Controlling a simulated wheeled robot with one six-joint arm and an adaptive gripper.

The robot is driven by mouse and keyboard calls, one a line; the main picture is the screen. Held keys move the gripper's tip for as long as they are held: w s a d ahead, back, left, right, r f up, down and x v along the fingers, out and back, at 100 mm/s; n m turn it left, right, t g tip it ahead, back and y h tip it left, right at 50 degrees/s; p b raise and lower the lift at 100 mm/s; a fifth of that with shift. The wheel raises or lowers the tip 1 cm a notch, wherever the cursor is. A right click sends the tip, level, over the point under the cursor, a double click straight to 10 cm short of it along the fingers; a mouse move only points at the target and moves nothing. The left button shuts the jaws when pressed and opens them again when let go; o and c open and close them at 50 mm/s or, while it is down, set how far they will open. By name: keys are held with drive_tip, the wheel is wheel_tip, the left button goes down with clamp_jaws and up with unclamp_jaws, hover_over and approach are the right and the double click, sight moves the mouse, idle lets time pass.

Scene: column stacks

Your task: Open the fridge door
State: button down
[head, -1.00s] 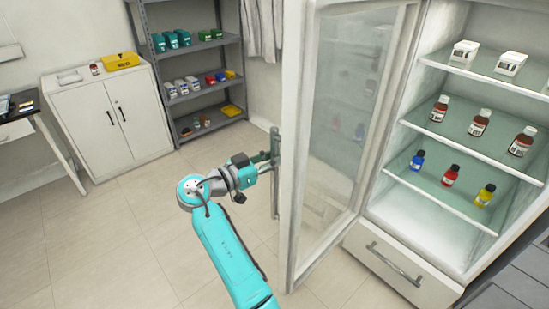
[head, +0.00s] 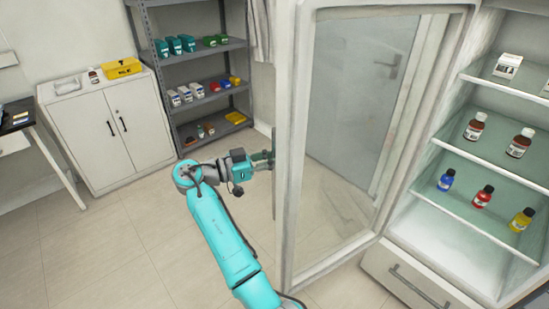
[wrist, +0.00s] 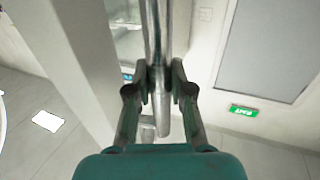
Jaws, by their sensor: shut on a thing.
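The fridge door (head: 355,130) is a white frame with a glass pane, and it stands swung well away from the fridge body. The fridge (head: 440,190) is at the right with its lit shelves showing. The door's vertical metal handle (wrist: 158,45) runs between my fingers in the wrist view. My gripper (wrist: 160,80) is shut on the handle near its lower end. In the head view my gripper (head: 262,160) is at the door's left edge, and most of the handle is hidden there.
Several bottles and boxes stand on the fridge shelves (head: 480,165). A drawer (head: 410,285) is below them. A white cabinet (head: 110,130) and a grey shelf rack (head: 210,110) stand at the back left. The tiled floor (head: 110,240) at the left is clear.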

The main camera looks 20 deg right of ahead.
drive_tip(key=c, duration=1)
unclamp_jaws()
drive_tip(key=shift+d, duration=0.1)
drive_tip(key=a, duration=1.2)
drive_tip(key=shift+w, duration=0.1)
